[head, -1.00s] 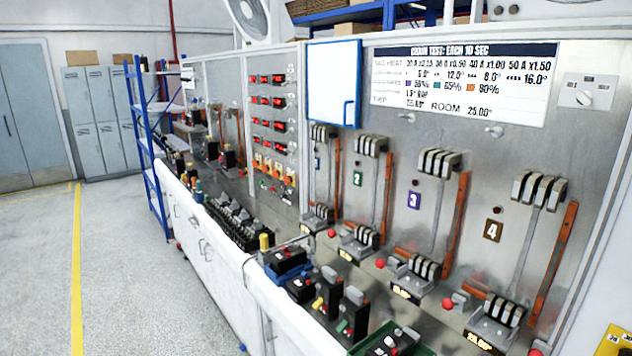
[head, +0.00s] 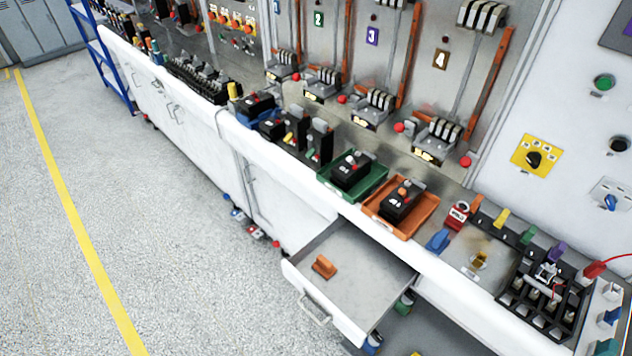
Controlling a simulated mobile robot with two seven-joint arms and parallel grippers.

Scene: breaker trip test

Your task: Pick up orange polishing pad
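A small orange piece (head: 323,267), which looks like the orange polishing pad, lies in the open drawer (head: 360,300) under the bench. It sits near the drawer's left side, with bare drawer floor around it. It is too small to make out its details. Neither of my grippers shows in the head view.
Above the drawer, a green tray (head: 375,186) and an orange tray (head: 420,220) each hold a black breaker. A black rack (head: 512,300), small coloured items and a red tag (head: 458,214) stand to the right. The floor (head: 180,230) at left is clear.

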